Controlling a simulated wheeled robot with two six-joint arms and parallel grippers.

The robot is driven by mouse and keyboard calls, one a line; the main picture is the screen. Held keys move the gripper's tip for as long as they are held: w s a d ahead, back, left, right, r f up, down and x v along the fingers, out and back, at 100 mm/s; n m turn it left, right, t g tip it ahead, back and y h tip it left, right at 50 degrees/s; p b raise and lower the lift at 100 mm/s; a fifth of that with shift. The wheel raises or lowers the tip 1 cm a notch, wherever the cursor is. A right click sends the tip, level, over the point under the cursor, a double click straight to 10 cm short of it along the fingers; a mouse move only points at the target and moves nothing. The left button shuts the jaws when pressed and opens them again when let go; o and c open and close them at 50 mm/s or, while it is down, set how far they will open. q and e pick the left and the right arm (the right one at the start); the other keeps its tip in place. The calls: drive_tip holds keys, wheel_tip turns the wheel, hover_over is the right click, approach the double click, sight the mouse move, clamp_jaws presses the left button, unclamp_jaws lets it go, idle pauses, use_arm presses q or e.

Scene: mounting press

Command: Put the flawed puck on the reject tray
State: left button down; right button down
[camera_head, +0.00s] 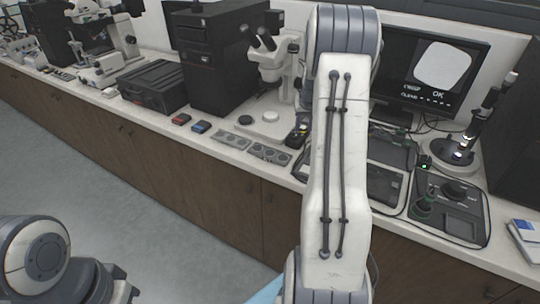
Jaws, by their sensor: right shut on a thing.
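My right arm fills the middle of the view. My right gripper (298,136) shows only in part beside it, low over the bench near the grey trays. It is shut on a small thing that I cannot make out. Two grey trays with round recesses, one on the left (232,138) and one on the right (269,153), lie at the bench's front. I cannot tell which is the reject tray. A dark puck-like disc (245,120) lies behind them, and a pale disc (270,116) is on the microscope's base. My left gripper (120,290) is partly cut off at the bottom left.
A microscope (275,60) stands behind the trays, with a black computer tower (210,60) to its left. A red (181,119) and a blue (201,127) small item lie near the tower. A monitor (430,70) reading OK and a black device (450,205) are on the right.

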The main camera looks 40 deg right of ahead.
drive_tip(key=p, duration=0.3)
hover_over(270, 151)
drive_tip(key=s+a, duration=0.1)
drive_tip(key=f, duration=0.6)
drive_tip(key=shift+s+f, duration=0.2)
drive_tip(key=shift+f, duration=0.15)
wheel_tip(270, 151, down, 3)
drive_tip(key=shift+a+f+p, duration=0.1)
drive_tip(key=shift+f+p, duration=0.05)
drive_tip(key=shift+p, duration=0.35)
drive_tip(key=shift+f, duration=0.35)
drive_tip(key=shift+f, duration=0.2)
drive_tip(key=c, duration=0.6)
unclamp_jaws()
drive_tip(key=shift+o, duration=0.2)
drive_tip(key=shift+r, duration=0.1)
